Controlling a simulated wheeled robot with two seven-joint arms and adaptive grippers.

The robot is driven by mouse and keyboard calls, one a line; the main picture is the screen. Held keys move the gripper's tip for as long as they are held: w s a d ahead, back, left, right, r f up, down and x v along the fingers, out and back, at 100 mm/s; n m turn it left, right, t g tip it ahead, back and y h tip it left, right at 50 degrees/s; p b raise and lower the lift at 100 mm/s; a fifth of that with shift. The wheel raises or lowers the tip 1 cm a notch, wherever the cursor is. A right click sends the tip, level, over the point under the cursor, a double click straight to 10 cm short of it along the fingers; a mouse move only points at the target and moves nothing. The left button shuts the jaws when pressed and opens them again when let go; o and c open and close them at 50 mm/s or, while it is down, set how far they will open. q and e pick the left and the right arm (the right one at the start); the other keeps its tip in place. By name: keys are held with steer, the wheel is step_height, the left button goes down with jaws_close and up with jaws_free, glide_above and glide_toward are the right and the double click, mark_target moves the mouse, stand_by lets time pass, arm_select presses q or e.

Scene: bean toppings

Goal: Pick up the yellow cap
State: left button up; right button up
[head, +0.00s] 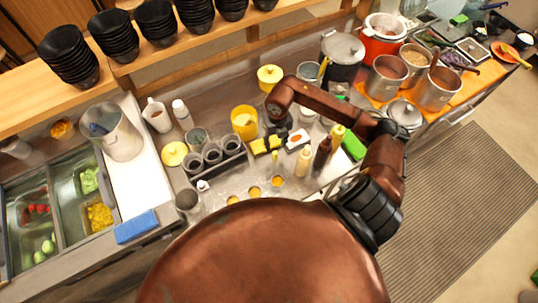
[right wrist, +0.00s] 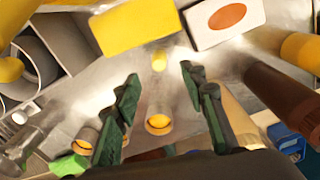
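A small yellow cap-like cylinder (right wrist: 159,60) shows in the right wrist view, on the metal counter between the yellow block and a round cup. My right gripper (right wrist: 160,76) is open, its two green-black fingers apart on either side of this yellow piece, with nothing held. I cannot tell whether the fingers are level with it. In the head view the right gripper (head: 277,130) hangs over the counter by the yellow block, partly hidden by my arm. A larger flat yellow lid (head: 175,153) lies left of the dark cups. My left gripper is not in view.
A yellow block (right wrist: 137,26) and a white block with an orange oval (right wrist: 225,17) lie close beyond the fingers. A yellow-filled cup (right wrist: 158,123) stands between the fingers, and bottles (right wrist: 283,95) stand at right.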

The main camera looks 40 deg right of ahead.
mark_target(275, 153)
steer(key=f, duration=0.3)
steer(key=f+p, duration=0.1)
steer(key=f, duration=0.2)
steer(key=shift+s+a+f, duration=0.1)
steer(key=shift+a+f, duration=0.1)
steer(key=shift+f, duration=0.2)
steer(key=shift+f+p, duration=0.3)
steer(key=shift+f, duration=0.2)
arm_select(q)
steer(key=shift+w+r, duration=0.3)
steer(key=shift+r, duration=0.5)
arm_select(e)
steer(key=c, duration=0.7)
steer(key=shift+c, duration=0.2)
